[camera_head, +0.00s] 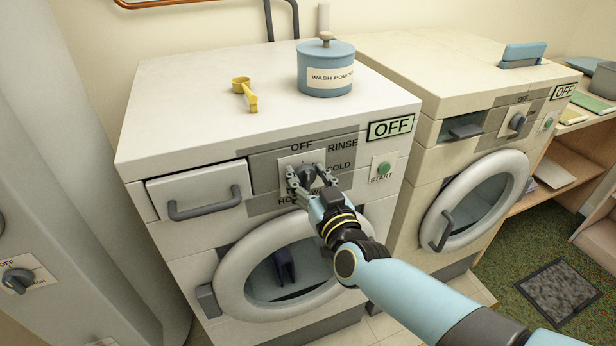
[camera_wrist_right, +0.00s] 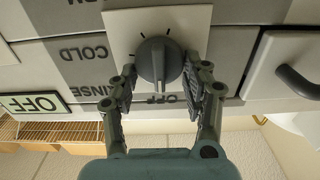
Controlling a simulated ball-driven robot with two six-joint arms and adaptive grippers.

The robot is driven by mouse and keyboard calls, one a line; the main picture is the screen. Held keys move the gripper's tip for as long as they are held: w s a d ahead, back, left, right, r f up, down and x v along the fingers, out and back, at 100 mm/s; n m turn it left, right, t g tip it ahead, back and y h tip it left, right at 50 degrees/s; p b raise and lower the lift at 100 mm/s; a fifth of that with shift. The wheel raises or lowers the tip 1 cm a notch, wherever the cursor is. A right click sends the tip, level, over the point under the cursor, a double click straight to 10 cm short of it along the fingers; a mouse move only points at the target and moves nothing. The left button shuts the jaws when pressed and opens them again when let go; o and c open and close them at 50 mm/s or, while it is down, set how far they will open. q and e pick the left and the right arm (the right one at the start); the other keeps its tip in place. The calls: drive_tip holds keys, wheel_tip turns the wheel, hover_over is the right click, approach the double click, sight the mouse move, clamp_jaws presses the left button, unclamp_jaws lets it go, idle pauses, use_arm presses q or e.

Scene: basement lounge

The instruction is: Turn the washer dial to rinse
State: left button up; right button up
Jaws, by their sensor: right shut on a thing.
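The washer dial (camera_wrist_right: 158,58) is a grey round knob on a white square plate of the left washer. OFF, RINSE and COLD labels are around it, with another label partly hidden. In the upside-down right wrist view, its raised ridge points toward OFF. My right gripper (camera_head: 308,183) reaches the dial from the front and is shut on it, with one finger on each side; it also shows in the right wrist view (camera_wrist_right: 164,97). The left washer's display (camera_head: 391,127) reads OFF. My left gripper is not in view.
A green START button (camera_head: 384,167) is right of the dial. A drawer with a grey handle (camera_head: 204,204) is to its left. A wash powder tin (camera_head: 326,70) and yellow scoop (camera_head: 245,93) stand on top. A second washer (camera_head: 466,139) is to the right.

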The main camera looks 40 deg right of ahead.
drive_tip(key=shift+m, duration=0.4)
drive_tip(key=m, duration=0.3)
drive_tip(key=shift+d+m+b, duration=0.2)
drive_tip(key=shift+m+b, duration=0.15)
drive_tip(key=shift+m, duration=0.05)
drive_tip(key=m, duration=0.2)
drive_tip(key=m+b, duration=0.1)
drive_tip(key=m, duration=0.1)
drive_tip(key=shift+s+d+f+m, duration=0.1)
drive_tip(key=shift+d+f+m, duration=0.1)
drive_tip(key=shift+m, duration=0.5)
drive_tip(key=o, duration=1.1)
